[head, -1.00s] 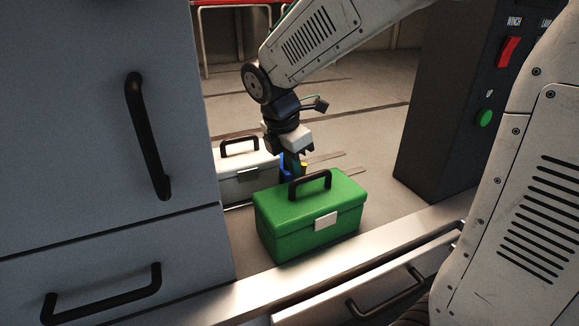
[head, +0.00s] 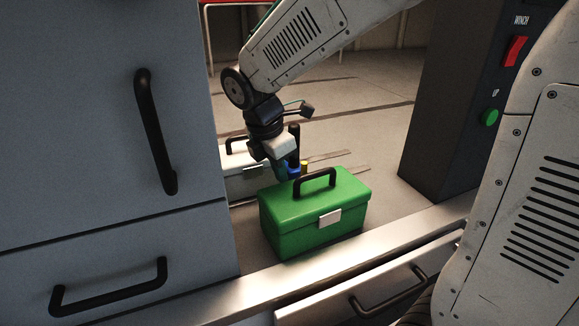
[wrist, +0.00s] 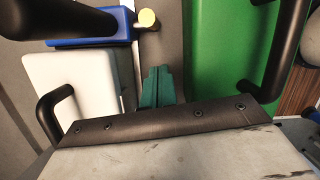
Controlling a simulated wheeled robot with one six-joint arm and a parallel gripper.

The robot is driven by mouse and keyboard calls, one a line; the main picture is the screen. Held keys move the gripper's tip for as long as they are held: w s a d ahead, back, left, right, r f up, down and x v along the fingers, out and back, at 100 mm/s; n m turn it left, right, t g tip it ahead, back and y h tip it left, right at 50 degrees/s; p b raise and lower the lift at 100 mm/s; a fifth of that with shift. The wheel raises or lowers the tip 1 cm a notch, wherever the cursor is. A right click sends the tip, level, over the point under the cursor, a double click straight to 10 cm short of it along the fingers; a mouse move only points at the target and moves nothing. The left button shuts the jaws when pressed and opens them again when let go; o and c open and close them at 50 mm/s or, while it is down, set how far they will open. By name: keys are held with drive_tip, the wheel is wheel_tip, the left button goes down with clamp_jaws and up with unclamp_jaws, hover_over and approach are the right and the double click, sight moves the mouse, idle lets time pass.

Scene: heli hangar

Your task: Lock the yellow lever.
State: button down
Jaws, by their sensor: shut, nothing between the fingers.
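The yellow lever shows only as a small yellow knob (wrist: 148,18) on a short dark stem at the top of the wrist view, beside a blue block (wrist: 90,42). In the head view the yellow knob (head: 304,164) is a tiny spot behind the green toolbox, next to the blue part (head: 294,172). A black cylinder (head: 294,142) stands upright by the blue part. My gripper (head: 281,171) points down between the white and green toolboxes. Its teal fingers (wrist: 157,76) are together and empty, apart from the yellow knob. The lever's lower part is hidden.
The green toolbox (head: 305,212) with a raised black handle stands right in front of my gripper. The white toolbox (head: 243,182) is close behind on the left. Grey cabinets (head: 80,110) fill the left. A dark panel with buttons (head: 450,100) stands at right. Floor behind is open.

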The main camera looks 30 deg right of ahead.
drive_tip(key=v, duration=1)
drive_tip(key=shift+a, duration=0.35)
